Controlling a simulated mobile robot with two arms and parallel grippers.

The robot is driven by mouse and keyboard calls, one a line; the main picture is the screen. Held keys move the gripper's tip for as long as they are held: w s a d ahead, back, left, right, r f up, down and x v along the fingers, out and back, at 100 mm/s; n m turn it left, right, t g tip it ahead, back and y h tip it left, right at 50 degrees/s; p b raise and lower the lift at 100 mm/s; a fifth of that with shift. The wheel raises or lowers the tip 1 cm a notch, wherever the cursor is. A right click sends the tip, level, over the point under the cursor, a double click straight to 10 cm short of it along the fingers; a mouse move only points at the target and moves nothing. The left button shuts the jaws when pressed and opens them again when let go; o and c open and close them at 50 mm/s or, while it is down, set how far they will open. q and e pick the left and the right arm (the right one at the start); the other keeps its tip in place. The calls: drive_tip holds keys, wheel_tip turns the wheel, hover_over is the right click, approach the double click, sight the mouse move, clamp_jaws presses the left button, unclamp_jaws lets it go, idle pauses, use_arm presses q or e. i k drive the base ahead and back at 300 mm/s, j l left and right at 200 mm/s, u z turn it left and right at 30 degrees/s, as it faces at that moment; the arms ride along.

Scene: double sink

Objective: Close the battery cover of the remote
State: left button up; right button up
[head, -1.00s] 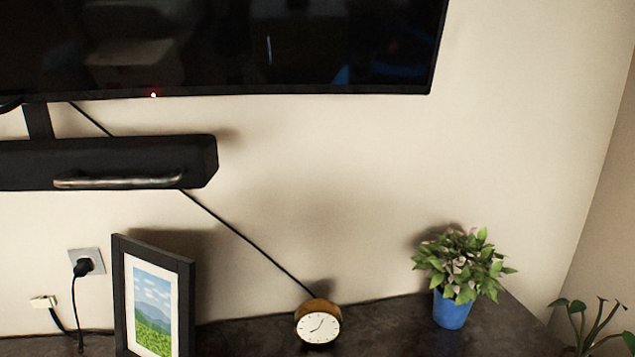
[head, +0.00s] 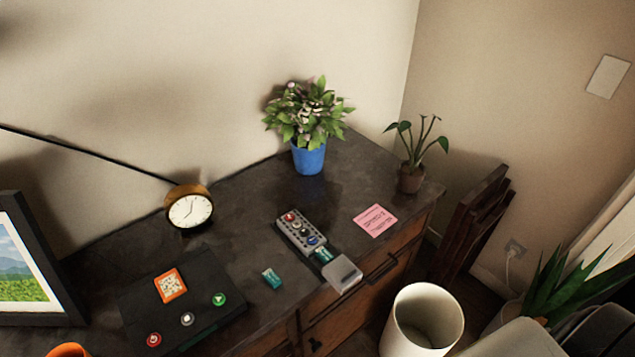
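The grey remote (head: 299,231) lies on the dark cabinet top near its front edge, with several coloured buttons showing. At its near end a teal battery (head: 323,256) shows in an open compartment. A light grey piece (head: 343,274), apparently the battery cover, sits beyond that compartment, by the cabinet's front edge. Whether it is joined to the remote is unclear. A second teal battery (head: 272,278) lies loose to the left of the remote. Neither of my grippers is in view.
A black box with coloured buttons (head: 203,265) lies left of the remote. A clock (head: 190,209), a blue-potted plant (head: 309,157), a small potted plant (head: 411,179) and a pink note (head: 375,221) stand or lie around. A white bin (head: 428,318) is on the floor in front.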

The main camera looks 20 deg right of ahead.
sight(341, 273)
drive_tip(key=z, duration=0.9)
drive_tip(key=k+j+u, duration=0.15)
drive_tip(key=j, duration=0.2)
